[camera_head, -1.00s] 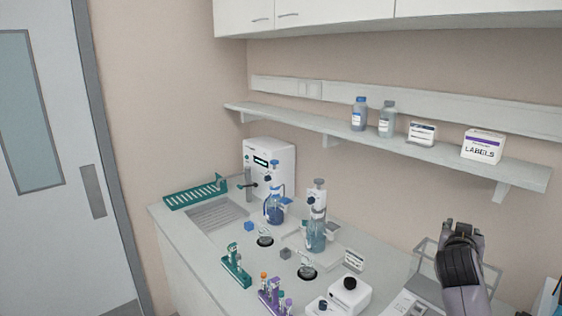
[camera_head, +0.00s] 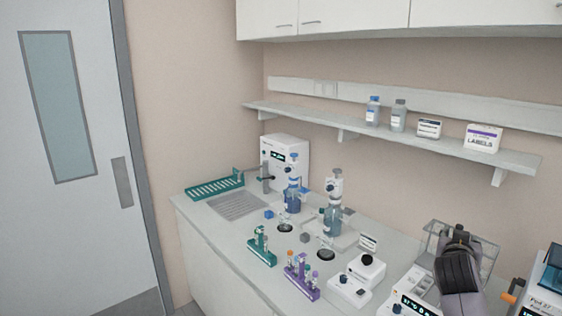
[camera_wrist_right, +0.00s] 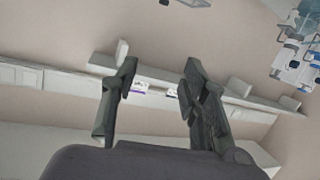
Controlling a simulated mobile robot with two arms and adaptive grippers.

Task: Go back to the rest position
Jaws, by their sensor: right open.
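My right gripper (camera_wrist_right: 157,85) is open and empty in the right wrist view, its two dark fingers apart with wall and shelf behind them. In the head view the right gripper (camera_head: 458,232) and its grey and black wrist stand upright at the lower right, in front of a wire rack (camera_head: 487,252). The picture there is too small to show its fingers clearly. My left gripper is not in view.
The bench (camera_head: 218,228) holds a teal tube rack (camera_head: 262,247), a purple tube rack (camera_head: 301,278), two bottle-top dispensers (camera_head: 292,190) and a small white mixer (camera_head: 350,288). A shelf (camera_head: 360,132) with bottles and a labels box (camera_head: 483,138) runs above. A door (camera_head: 60,200) is at the left.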

